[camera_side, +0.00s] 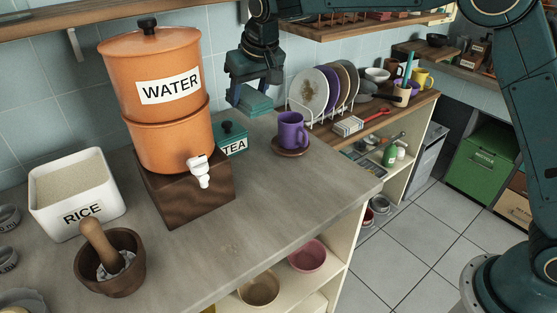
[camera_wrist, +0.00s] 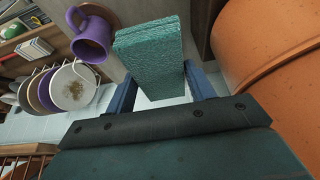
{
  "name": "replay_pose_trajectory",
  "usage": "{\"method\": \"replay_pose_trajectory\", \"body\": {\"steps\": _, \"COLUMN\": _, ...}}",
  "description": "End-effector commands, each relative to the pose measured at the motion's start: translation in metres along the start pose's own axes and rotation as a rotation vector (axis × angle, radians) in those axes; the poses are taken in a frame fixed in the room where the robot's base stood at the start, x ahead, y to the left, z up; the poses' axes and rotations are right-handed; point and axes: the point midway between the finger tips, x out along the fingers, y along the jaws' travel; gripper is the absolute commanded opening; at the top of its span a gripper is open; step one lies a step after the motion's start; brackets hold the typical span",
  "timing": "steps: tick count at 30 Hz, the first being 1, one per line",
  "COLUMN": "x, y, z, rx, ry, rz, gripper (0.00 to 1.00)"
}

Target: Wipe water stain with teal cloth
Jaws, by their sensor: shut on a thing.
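My gripper (camera_side: 252,99) is shut on the teal cloth (camera_side: 257,104), a folded, thick block, and holds it above the counter near the back wall. In the wrist view the teal cloth (camera_wrist: 148,55) sits between the two blue fingers of my gripper (camera_wrist: 160,90). In the side view the cloth is above and right of the tea tin and left of the plate rack. I cannot make out a water stain on the grey counter (camera_side: 250,215) in either view.
The orange water dispenser (camera_side: 160,95) on a wooden block stands left of my gripper. A teal tea tin (camera_side: 232,137) is beside it. A purple mug (camera_side: 291,130) on a saucer stands to the right, with a plate rack (camera_side: 325,95) beyond. The counter's front middle is clear.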

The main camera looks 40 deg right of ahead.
Motion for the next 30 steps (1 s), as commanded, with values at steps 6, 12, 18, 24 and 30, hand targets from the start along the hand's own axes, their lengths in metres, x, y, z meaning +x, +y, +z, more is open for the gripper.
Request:
{"method": "replay_pose_trajectory", "body": {"steps": 6, "x": 0.000, "y": 0.000, "z": 0.000, "rx": 0.000, "ry": 0.000, "rz": 0.000, "gripper": 0.38}}
{"method": "replay_pose_trajectory", "body": {"steps": 12, "x": 0.001, "y": -0.001, "z": 0.001, "rx": 0.005, "ry": 0.000, "rz": 0.002, "gripper": 0.36}}
{"method": "replay_pose_trajectory", "body": {"steps": 18, "x": 0.004, "y": -0.008, "z": 0.009, "rx": 0.063, "ry": -0.001, "rz": 0.026, "gripper": 0.36}}
{"method": "replay_pose_trajectory", "body": {"steps": 24, "x": 0.011, "y": -0.024, "z": 0.031, "rx": 0.213, "ry": -0.002, "rz": 0.090, "gripper": 0.36}}
{"method": "replay_pose_trajectory", "body": {"steps": 30, "x": 0.018, "y": -0.040, "z": 0.060, "rx": 0.426, "ry": -0.001, "rz": 0.179, "gripper": 0.36}}
